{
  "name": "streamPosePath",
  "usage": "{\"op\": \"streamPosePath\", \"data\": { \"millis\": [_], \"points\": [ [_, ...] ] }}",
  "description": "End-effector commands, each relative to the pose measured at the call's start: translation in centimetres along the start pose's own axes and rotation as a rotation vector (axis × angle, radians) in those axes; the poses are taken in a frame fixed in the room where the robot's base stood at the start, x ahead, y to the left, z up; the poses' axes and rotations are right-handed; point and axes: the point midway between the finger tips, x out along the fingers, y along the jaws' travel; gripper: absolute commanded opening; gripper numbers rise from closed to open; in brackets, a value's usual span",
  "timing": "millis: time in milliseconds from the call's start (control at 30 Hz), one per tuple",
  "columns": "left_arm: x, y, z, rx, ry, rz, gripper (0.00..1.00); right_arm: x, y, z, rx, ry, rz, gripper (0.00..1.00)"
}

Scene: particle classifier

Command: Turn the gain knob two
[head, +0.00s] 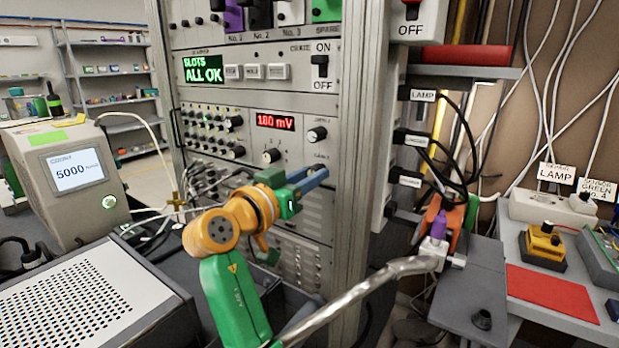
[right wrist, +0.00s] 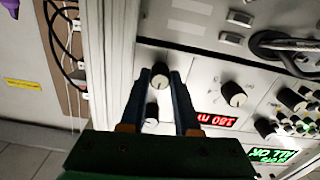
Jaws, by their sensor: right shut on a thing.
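The panel of the rack (head: 345,205) carries black knobs with pale fronts beside a red 180 mV display (head: 276,122). One knob (head: 316,134) sits right of the display; it also shows in the right wrist view (right wrist: 152,112). Another knob (head: 271,156) sits below the display. My right gripper (head: 322,174) has its blue fingers at the panel, below the right-hand knob. In the right wrist view its fingers lie on both sides of a further knob (right wrist: 160,70), held between the tips. The gripper hides that knob in the head view. My left gripper is out of view.
A panel of small knobs (head: 205,135) lies left of the display. Loose cables (head: 205,190) hang in front of the rack. A perforated metal box (head: 85,290) and a grey unit reading 5000 (head: 75,180) stand at left. A red mat (head: 550,293) lies at right.

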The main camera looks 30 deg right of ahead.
Motion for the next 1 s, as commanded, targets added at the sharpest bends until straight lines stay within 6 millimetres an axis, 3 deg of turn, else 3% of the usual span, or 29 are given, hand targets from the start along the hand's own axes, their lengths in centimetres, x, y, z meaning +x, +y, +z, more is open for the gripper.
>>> {"op": "streamPosePath", "data": {
  "millis": [500, 1000],
  "points": [
    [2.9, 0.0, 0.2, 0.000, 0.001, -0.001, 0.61, 0.0, 0.0, 0.2, 0.429, -0.001, 0.000, 0.00],
    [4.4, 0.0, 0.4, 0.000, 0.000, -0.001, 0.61, 0.0, 0.0, 0.1, 0.869, -0.002, 0.000, 0.00]
  ]
}}
